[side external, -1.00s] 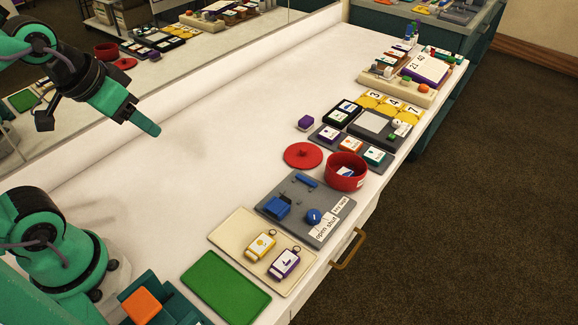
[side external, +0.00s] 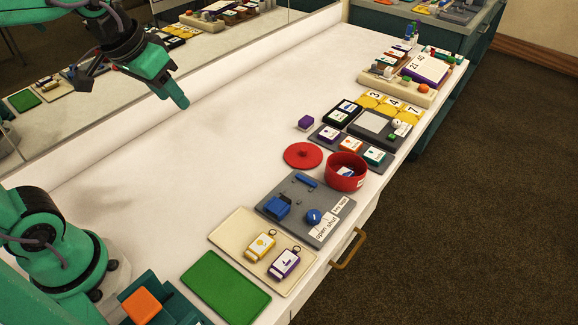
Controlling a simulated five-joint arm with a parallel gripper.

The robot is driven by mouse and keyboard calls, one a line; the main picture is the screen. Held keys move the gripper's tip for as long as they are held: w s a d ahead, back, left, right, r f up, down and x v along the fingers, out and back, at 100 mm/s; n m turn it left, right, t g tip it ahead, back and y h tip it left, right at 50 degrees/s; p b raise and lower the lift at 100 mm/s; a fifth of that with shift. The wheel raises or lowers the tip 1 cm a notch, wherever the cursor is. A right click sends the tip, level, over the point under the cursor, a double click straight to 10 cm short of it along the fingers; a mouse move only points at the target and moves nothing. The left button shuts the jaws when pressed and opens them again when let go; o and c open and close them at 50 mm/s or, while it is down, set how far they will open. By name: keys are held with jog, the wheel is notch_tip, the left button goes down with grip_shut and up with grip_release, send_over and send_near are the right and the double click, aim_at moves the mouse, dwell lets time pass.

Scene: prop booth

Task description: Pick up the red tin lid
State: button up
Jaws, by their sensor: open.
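The red tin lid (side external: 303,156) is a flat red disc with a small knob, lying on the white counter. The open red tin (side external: 346,180) stands just to its right and nearer the counter's front edge, with a card inside. My gripper (side external: 170,100) is open and empty, high above the counter to the upper left of the lid and well apart from it. One green finger points down and right; the dark other jaw shows at the left.
A grey tray (side external: 270,209) with blue parts lies below the lid. A purple block (side external: 305,123) sits just above it. Card trays and a cream stand (side external: 396,90) line the right side. A mirror runs along the back. The counter left of the lid is clear.

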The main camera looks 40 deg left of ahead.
jog(key=w+d+g, duration=0.1)
jog(key=w+d, duration=0.1)
jog(key=w, duration=0.7)
jog(key=n+g, duration=0.2)
jog(key=g, duration=0.2)
send_over(303, 150)
notch_tip(303, 150, down, 18)
jog(key=shift+r, duration=0.2)
jog(key=shift+w+d+f, duration=0.1)
jog(key=shift+f, duration=0.2)
jog(key=shift+f, duration=0.1)
jog(key=shift+f, duration=1.2)
jog(key=shift+f, duration=0.1)
jog(key=shift+f, duration=2.5)
jog(key=shift+c, duration=0.4)
